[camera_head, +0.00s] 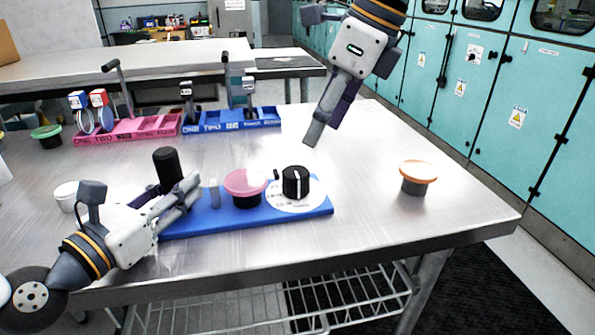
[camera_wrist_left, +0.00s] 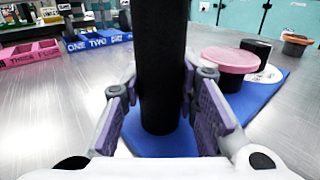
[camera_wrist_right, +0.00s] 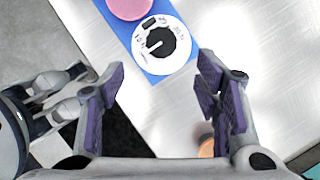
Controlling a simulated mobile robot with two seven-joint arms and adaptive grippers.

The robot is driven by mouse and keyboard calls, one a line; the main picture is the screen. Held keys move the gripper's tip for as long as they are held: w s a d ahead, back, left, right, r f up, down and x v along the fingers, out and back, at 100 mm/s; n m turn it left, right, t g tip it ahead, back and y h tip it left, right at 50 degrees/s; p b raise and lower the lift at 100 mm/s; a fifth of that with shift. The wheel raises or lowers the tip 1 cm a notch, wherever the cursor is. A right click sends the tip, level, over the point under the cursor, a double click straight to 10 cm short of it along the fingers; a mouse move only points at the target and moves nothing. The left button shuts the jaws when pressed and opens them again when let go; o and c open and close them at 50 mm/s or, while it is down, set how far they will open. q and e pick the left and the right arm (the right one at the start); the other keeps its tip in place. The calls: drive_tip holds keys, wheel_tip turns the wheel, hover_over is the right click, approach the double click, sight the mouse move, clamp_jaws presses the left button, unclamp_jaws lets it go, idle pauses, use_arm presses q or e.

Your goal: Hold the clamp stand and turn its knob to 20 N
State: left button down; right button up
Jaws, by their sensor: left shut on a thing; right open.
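The clamp stand has a blue base (camera_head: 250,221) lying on the metal table and an upright black post (camera_head: 166,163) at its left end. My left gripper (camera_head: 189,190) is shut around this post, which rises between its fingers in the left wrist view (camera_wrist_left: 160,65). A black knob (camera_head: 296,181) with a white pointer line sits on a white dial disc (camera_head: 283,205) at the right end. In the right wrist view the knob (camera_wrist_right: 160,42) shows its line toward the lower left; the dial print is too small to read. My right gripper (camera_head: 318,131) is open and empty, raised above the table beyond the knob.
A pink-lidded cup (camera_head: 244,182) stands on the base just left of the knob. An orange-lidded cup (camera_head: 417,180) stands at the right. Pink (camera_head: 140,129) and blue (camera_head: 235,123) trays are at the back. Table between knob and orange-lidded cup is clear.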

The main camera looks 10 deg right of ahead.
sight(298, 172)
drive_tip(key=x, duration=1.1)
drive_tip(key=shift+w, duration=0.1)
drive_tip(key=c, duration=1.2)
